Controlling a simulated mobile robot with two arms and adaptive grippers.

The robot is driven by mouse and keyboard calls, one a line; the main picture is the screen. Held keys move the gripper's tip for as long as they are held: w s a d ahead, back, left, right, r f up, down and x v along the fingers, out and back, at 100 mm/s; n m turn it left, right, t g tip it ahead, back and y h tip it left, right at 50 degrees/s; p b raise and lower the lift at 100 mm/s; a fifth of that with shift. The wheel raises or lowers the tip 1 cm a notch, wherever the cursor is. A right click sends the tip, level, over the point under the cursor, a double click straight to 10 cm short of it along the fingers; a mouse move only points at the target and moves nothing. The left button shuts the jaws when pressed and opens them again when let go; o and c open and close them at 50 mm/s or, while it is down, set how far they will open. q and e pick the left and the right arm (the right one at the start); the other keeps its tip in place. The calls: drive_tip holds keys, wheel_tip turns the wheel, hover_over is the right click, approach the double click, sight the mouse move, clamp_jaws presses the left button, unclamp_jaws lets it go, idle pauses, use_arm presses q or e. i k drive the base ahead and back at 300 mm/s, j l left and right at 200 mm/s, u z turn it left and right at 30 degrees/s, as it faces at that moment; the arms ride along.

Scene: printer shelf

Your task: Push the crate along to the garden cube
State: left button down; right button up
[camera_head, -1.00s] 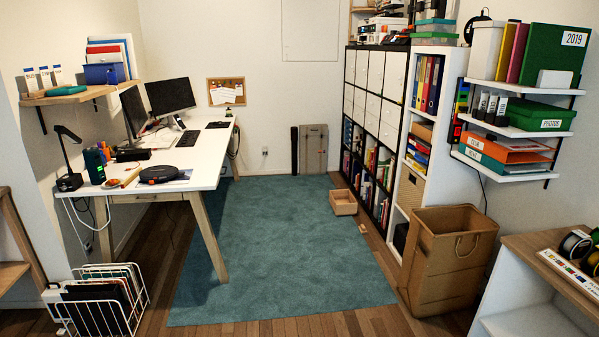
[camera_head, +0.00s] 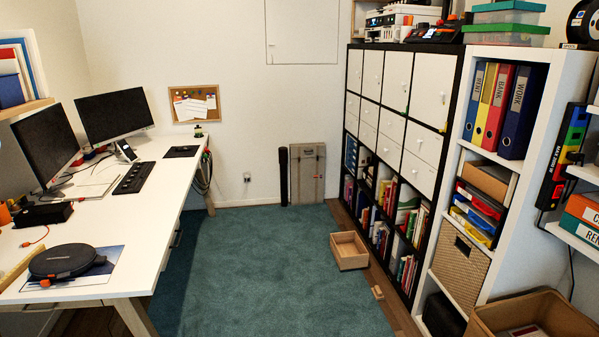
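A small open light-wood crate (camera_head: 349,262) sits upright on the floor in front of the black-framed cube shelf. It stands at the right edge of the teal rug, and its inside looks empty. The cube shelf (camera_head: 411,103) has white doors on its upper cubes and books in its lower open cubes. I cannot tell which cube is the garden one; no such label is readable. Neither of my grippers shows in the head view.
A small wooden block (camera_head: 377,292) lies on the floor near the crate. A large brown bin (camera_head: 480,318) stands at lower right. The white desk (camera_head: 150,190) runs along the left. The teal rug (camera_head: 255,270) between is clear. A grey case (camera_head: 307,174) leans at the back wall.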

sight(348, 251)
drive_tip(key=i, duration=0.75)
drive_tip(key=i+z, duration=0.15)
drive_tip(key=i, duration=0.55)
drive_tip(key=i+j, duration=0.2)
drive_tip(key=i, duration=0.55)
drive_tip(key=i+j+z, duration=0.1)
drive_tip(key=i+z, duration=0.35)
drive_tip(key=i+j+z, duration=0.2)
drive_tip(key=z, duration=0.25)
drive_tip(key=i+j+z, duration=0.65)
drive_tip(key=j+z, duration=0.25)
drive_tip(key=i+j+z, duration=0.2)
drive_tip(key=j+z, duration=0.25)
